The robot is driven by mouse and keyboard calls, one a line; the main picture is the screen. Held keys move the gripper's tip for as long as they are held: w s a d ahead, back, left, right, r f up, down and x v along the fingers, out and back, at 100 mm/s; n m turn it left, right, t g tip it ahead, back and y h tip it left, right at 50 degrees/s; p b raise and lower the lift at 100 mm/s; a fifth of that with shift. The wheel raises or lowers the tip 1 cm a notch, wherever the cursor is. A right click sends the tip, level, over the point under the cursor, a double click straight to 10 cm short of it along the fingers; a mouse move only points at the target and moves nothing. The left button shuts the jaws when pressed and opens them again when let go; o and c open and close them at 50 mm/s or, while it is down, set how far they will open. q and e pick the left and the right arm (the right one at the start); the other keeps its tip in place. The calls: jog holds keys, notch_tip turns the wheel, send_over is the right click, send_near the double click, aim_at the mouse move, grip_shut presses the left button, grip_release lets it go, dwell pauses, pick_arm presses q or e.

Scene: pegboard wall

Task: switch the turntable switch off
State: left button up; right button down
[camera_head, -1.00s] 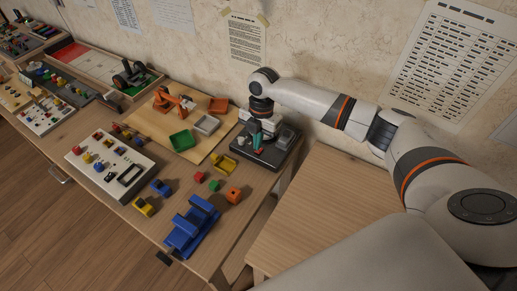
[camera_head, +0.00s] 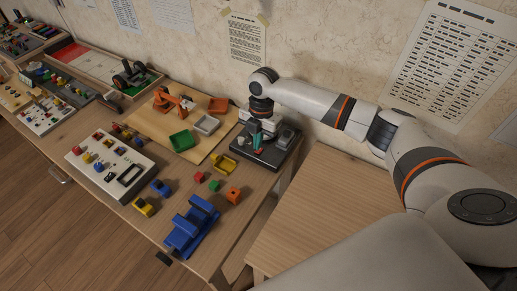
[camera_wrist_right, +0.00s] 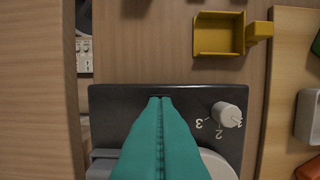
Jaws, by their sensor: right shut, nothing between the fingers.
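The dark base of the turntable unit (camera_head: 270,159) stands at the back right end of the workbench. In the right wrist view the dark base (camera_wrist_right: 115,108) carries a round light-grey knob (camera_wrist_right: 227,115) with the marks 2 and 3 beside it. My right gripper (camera_head: 257,152) is over the base, with its teal fingers shut and empty. In the right wrist view the fingertips (camera_wrist_right: 160,98) lie to the left of the knob, apart from it. The fingers hide part of the grey pieces on the base. My left gripper is not in view.
A yellow holder (camera_head: 225,163) lies just in front of the base, with small red (camera_head: 199,177) and orange (camera_head: 234,195) blocks and a blue stand (camera_head: 192,228) nearer. A white control panel (camera_head: 110,166) stands to the left. A bare wooden table (camera_head: 325,205) lies to the right.

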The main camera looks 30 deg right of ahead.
jog(key=shift+f+b, duration=0.5)
jog(key=shift+f, duration=0.65)
dwell(0.8)
jog(key=shift+s, duration=0.1)
notch_tip(320, 180, up, 2)
jog(key=shift+r+p, duration=0.1)
jog(key=shift+p, duration=1.15)
notch_tip(320, 180, up, 5)
jog(key=p, duration=0.5)
